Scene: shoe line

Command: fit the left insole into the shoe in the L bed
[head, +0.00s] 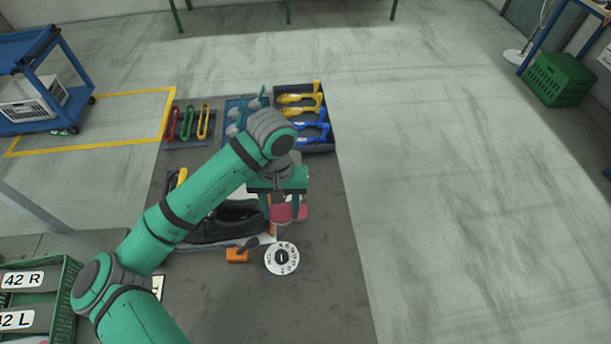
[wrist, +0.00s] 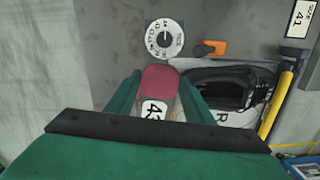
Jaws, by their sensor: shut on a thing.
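My gripper (head: 281,204) is shut on an insole (head: 290,212), which shows pink-red in the head view. In the wrist view the insole (wrist: 158,79) has a red end and a pale part marked 43, between the green fingers of my gripper (wrist: 159,95). A dark shoe (head: 225,222) lies in a pale bed just left of my gripper, partly hidden by my arm. In the wrist view the shoe (wrist: 228,88) is right of the insole, with a letter R beside it. The L bed cannot be made out.
A round white dial (head: 282,258) and an orange block with a dark knob (head: 238,254) are in front of the shoe. A tray of yellow and blue tools (head: 318,147) and coloured hooks (head: 190,124) stand behind. A green crate (head: 68,300) marked 42 is at lower left. A card in the wrist view (wrist: 300,19) reads 41.

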